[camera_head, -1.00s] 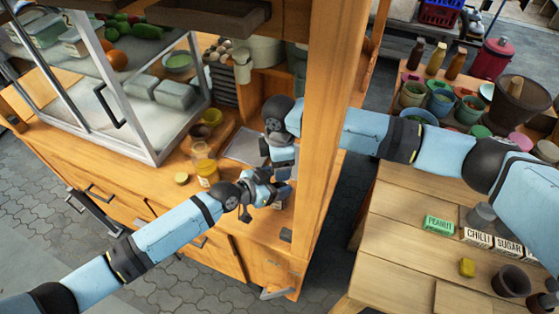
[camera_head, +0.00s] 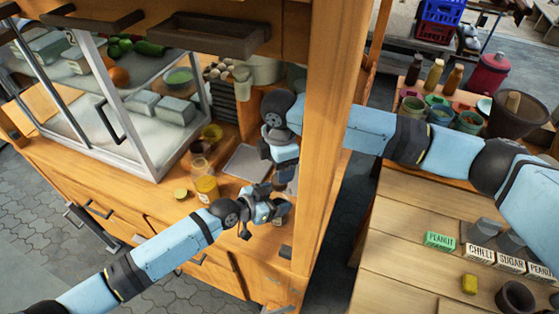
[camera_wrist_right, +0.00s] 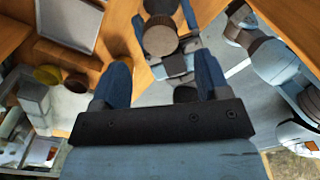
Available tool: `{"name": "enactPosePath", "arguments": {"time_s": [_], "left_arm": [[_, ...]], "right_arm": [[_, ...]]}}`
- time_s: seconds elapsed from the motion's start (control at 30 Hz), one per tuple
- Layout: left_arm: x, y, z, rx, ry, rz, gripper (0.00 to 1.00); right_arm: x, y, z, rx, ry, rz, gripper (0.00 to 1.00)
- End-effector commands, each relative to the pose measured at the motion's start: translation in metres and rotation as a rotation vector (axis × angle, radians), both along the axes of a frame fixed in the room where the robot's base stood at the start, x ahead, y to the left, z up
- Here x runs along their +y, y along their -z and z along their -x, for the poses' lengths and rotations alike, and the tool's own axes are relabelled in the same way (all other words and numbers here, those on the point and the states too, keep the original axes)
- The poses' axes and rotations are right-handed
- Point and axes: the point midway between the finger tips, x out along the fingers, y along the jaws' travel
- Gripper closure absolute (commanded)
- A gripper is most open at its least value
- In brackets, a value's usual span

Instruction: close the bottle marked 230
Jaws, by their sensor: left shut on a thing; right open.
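My left gripper (camera_head: 266,208) is shut on a small bottle (camera_head: 281,213) just above the right end of the wooden counter (camera_head: 150,205). In the right wrist view a brown, ridged, cap-like round top (camera_wrist_right: 160,38) shows from above, beside the left gripper (camera_wrist_right: 172,62). I cannot tell whether the cap is fully seated, and no number is readable. My right gripper (camera_wrist_right: 160,72) is open, its two blue fingers apart, with the brown top beyond and between them. In the head view it hangs down above the left gripper, partly hidden.
A yellow jar (camera_head: 206,189) and a loose yellow lid (camera_head: 181,194) stand on the counter to the left. A grey tray (camera_head: 245,163) lies behind. A wooden post (camera_head: 330,130) rises close on the right. A glass case (camera_head: 130,110) fills the left back.

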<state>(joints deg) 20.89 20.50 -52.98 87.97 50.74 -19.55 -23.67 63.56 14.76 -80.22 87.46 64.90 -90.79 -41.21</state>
Motion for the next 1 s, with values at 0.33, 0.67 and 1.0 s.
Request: {"name": "enactPosePath", "arguments": {"time_s": [0.33, 0.67, 1.0], "left_arm": [[0.0, 0.0, 0.0, 0.0, 0.0, 0.0, 0.94], [0.0, 0.0, 0.0, 0.0, 0.0, 0.0, 0.94], [0.0, 0.0, 0.0, -0.001, 0.0, 0.001, 0.94]], "right_arm": [[-0.001, -0.023, 0.0, -0.003, -0.399, -0.001, 0.31], [-0.001, -0.024, 0.0, -0.003, -0.413, -0.002, 0.31], [0.0, 0.014, 0.001, -0.001, -0.412, 0.0, 0.31]]}}
